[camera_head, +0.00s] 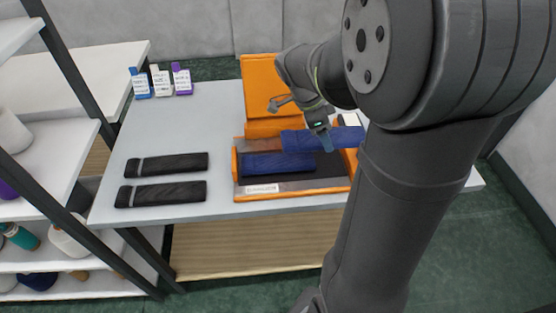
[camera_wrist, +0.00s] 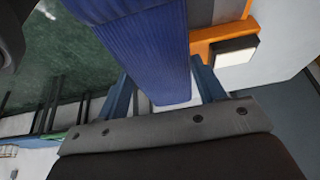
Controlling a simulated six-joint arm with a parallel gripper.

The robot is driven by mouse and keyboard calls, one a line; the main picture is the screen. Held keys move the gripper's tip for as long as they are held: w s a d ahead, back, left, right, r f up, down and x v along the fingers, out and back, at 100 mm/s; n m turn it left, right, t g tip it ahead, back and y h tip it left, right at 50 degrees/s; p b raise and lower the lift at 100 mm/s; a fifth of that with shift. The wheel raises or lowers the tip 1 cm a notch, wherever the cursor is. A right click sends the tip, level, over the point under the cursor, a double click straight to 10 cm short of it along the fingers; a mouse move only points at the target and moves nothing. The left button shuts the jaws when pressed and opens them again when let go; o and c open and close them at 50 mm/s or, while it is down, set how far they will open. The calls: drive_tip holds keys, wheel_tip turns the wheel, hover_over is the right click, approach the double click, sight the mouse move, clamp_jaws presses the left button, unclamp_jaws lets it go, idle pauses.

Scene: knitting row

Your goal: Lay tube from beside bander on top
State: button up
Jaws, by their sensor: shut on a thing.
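My gripper (camera_head: 325,142) is shut on a blue ribbed tube (camera_head: 296,141). It holds the tube roughly level, above and behind another blue tube (camera_head: 277,165) that lies on the orange bander (camera_head: 257,112). The two blue tubes overlap in the head view, and I cannot tell whether they touch. In the wrist view the held tube (camera_wrist: 140,45) runs between the two fingers of my gripper (camera_wrist: 165,92). My arm hides the right side of the bander and part of the held tube's right end.
Two black tubes (camera_head: 166,164) with grey bands lie left of the bander on the grey table (camera_head: 210,118). A shelf rack (camera_head: 55,155) stands at the left. The table between cones and black tubes is clear.

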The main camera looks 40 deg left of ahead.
drive_tip(key=shift+s+a, duration=0.2)
drive_tip(key=shift+s, duration=0.25)
hover_over(281, 160)
drive_tip(key=s, duration=0.1)
drive_tip(key=f, duration=0.4)
drive_tip(key=a+f, duration=0.1)
drive_tip(key=f, duration=0.1)
drive_tip(key=shift+f, duration=2.45)
drive_tip(key=shift+f, duration=0.15)
drive_tip(key=o, duration=0.9)
drive_tip(key=shift+o, duration=0.2)
